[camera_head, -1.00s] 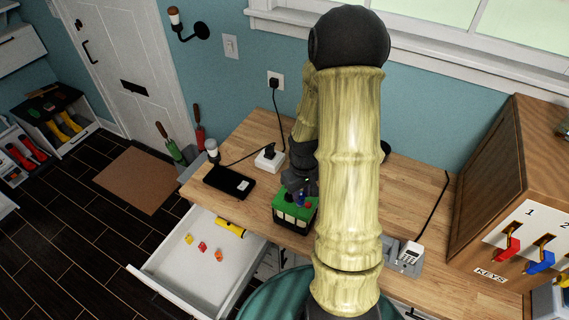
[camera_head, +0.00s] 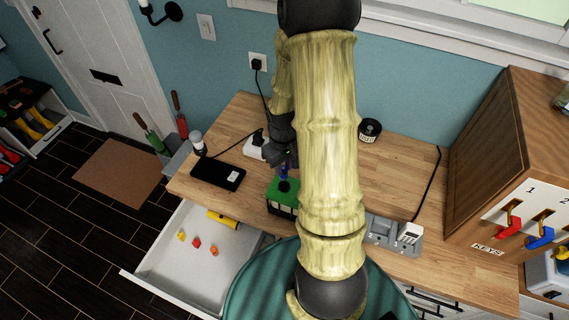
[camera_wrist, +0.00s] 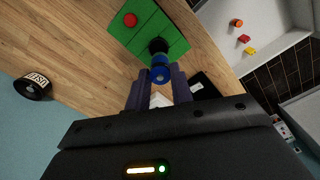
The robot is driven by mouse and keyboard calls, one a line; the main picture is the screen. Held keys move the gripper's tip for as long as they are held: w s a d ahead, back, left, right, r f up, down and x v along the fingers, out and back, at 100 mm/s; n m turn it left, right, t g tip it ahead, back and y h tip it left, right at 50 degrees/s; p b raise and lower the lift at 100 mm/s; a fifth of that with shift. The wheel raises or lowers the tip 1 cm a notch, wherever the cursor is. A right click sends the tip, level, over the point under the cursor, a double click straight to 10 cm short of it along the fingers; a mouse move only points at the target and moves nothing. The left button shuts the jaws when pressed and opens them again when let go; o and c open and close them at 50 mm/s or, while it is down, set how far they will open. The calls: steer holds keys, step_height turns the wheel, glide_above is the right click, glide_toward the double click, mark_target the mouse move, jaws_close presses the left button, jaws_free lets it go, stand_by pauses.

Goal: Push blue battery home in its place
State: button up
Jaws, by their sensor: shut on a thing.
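The blue battery (camera_wrist: 160,75) is between the fingertips of my gripper (camera_wrist: 158,84) in the wrist view, with its lighter blue end facing the camera. In the head view the battery (camera_head: 283,171) is upright under my gripper (camera_head: 281,158), over the back part of the green-topped box (camera_head: 285,201). A round black part (camera_wrist: 158,46) shows beside the battery on the green top (camera_wrist: 142,32); a red round part (camera_wrist: 130,20) is on the same top. I cannot tell whether the battery's lower end is inside an opening.
A black tablet-like device (camera_head: 218,176) lies left of the box. A grey numbered dock (camera_head: 382,229) is to the right. An open drawer (camera_head: 165,264) holds small coloured pieces. A black tin (camera_head: 370,130) stands behind my arm. The wooden counter (camera_head: 400,175) is mostly clear at right.

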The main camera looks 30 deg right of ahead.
mark_target(284, 180)
steer(key=shift+w+d+f+b, duration=0.1)
steer(key=shift+f+b, duration=0.8)
steer(key=shift+f, duration=0.25)
steer(key=shift+w+d+f+b, duration=0.1)
steer(key=shift+f+b, duration=0.8)
steer(key=shift+f, duration=0.25)
steer(key=shift+s, duration=0.15)
steer(key=shift+f+b, duration=0.55)
steer(key=shift+f, duration=0.4)
stand_by(0.4)
steer(key=shift+s+a, duration=0.1)
steer(key=shift+w, duration=0.2)
stand_by(0.6)
steer(key=shift+s+f+b, duration=0.1)
steer(key=shift+f+b, duration=0.4)
steer(key=shift+f, duration=0.25)
stand_by(2.1)
steer(key=o, duration=0.9)
